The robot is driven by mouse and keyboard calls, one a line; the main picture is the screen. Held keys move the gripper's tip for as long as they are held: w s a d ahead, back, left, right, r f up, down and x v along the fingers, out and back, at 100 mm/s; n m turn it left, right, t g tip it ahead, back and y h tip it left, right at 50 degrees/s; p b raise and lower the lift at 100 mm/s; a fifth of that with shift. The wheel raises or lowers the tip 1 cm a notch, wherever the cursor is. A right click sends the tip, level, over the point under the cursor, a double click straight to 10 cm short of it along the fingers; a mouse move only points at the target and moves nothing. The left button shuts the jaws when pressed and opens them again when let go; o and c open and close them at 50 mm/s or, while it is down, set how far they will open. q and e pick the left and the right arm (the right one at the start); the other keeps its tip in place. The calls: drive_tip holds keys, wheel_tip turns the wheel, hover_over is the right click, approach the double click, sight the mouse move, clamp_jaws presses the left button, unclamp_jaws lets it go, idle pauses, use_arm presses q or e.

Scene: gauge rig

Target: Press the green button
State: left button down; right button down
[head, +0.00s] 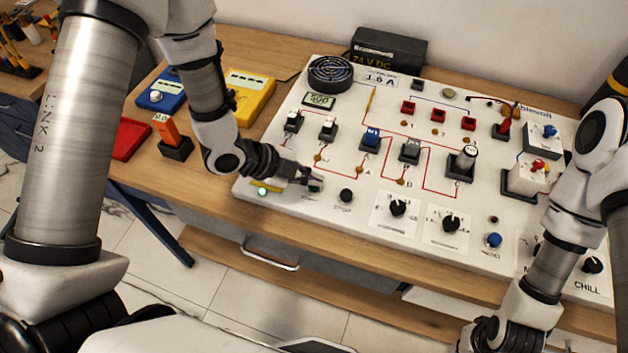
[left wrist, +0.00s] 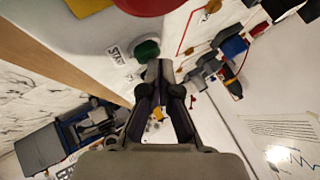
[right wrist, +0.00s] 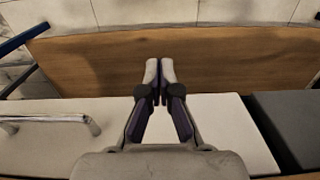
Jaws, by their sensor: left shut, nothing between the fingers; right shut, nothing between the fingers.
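The green button (left wrist: 147,50) sits on the white panel beside a START label in the left wrist view. In the head view the green button (head: 316,188) is mostly hidden by my left fingertips. My left gripper (head: 312,180) is shut and empty, low over the panel's front left part. In the left wrist view its fingertips (left wrist: 160,68) are very close to the button's edge; I cannot tell whether they touch it. My right gripper (right wrist: 160,68) is shut and empty, away from the button, over the desk drawer fronts and a wooden board below.
The white panel (head: 290,215) carries several switches and knobs. A black STOP button (head: 346,196) is right of the green one, and a lit green lamp (head: 262,191) is left. A yellow meter (head: 250,92) and an orange device (head: 167,130) stand on the wooden desk at left.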

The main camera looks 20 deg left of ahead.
use_arm(q)
drive_tip(key=shift+r+p, duration=0.45)
drive_tip(key=shift+r, duration=0.35)
wheel_tip(320, 180, up, 5)
drive_tip(key=p, duration=0.4)
idle(0.5)
